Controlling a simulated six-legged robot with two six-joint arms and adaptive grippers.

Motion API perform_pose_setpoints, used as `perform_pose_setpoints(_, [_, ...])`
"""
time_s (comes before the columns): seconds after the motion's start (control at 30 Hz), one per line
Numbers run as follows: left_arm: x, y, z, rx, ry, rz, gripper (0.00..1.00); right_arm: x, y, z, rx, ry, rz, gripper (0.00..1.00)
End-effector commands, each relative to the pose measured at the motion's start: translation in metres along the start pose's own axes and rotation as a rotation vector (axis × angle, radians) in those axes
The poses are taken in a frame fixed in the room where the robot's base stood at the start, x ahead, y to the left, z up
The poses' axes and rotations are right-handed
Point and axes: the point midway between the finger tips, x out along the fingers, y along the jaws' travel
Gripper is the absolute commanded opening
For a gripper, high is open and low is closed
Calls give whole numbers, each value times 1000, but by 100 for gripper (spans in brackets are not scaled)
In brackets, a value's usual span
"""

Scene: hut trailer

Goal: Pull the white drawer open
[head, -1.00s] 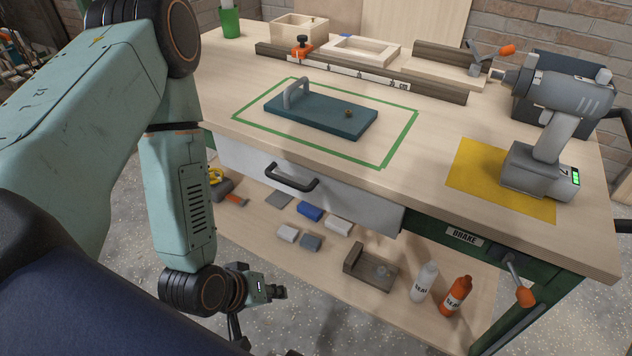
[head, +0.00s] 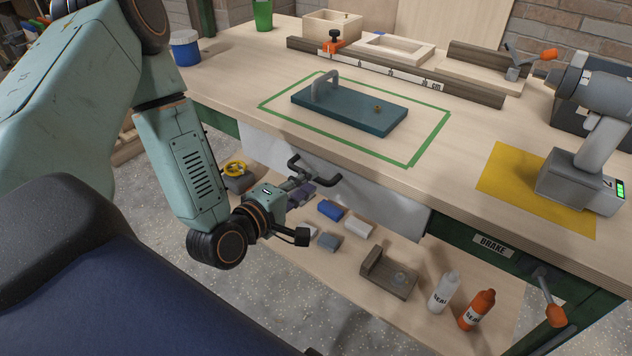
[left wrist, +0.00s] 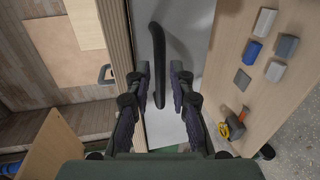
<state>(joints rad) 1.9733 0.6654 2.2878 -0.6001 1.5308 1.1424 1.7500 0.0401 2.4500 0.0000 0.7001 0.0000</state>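The white drawer (head: 385,205) is under the workbench top, its front about level with the bench edge, and looks shut. Its dark bar handle (head: 328,179) is partly hidden behind my left gripper in the head view. My left gripper (head: 298,209) is open in front of the drawer, at the handle. In the left wrist view the white drawer front (left wrist: 194,40) lies ahead, and the dark handle (left wrist: 176,45) runs between the two spread fingers (left wrist: 159,72). The fingers show no clear contact with it. My right gripper is not in view.
A lower shelf (head: 470,265) holds small blocks, a wooden piece (head: 388,275) and two bottles (head: 476,310). On the bench top are a blue board (head: 350,107) and a grey drill (head: 590,150).

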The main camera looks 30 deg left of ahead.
Motion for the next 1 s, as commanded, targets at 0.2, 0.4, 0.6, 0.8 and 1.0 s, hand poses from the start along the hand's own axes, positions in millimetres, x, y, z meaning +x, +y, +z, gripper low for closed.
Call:
perform_pose_setpoints(0.2, [29, 0, 2, 5, -3, 2, 22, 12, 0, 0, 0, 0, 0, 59])
perform_pose_setpoints(0.4, [37, 0, 2, 2, -1, 0, 22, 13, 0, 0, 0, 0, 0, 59])
perform_pose_setpoints(0.6, [37, 1, 2, 1, 0, -1, 22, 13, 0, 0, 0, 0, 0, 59])
perform_pose_setpoints(0.8, [37, 1, 2, 1, 0, -1, 7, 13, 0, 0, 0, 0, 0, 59])
perform_pose_setpoints(1.0, [37, 1, 2, 1, -1, -1, 0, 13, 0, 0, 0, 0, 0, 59])
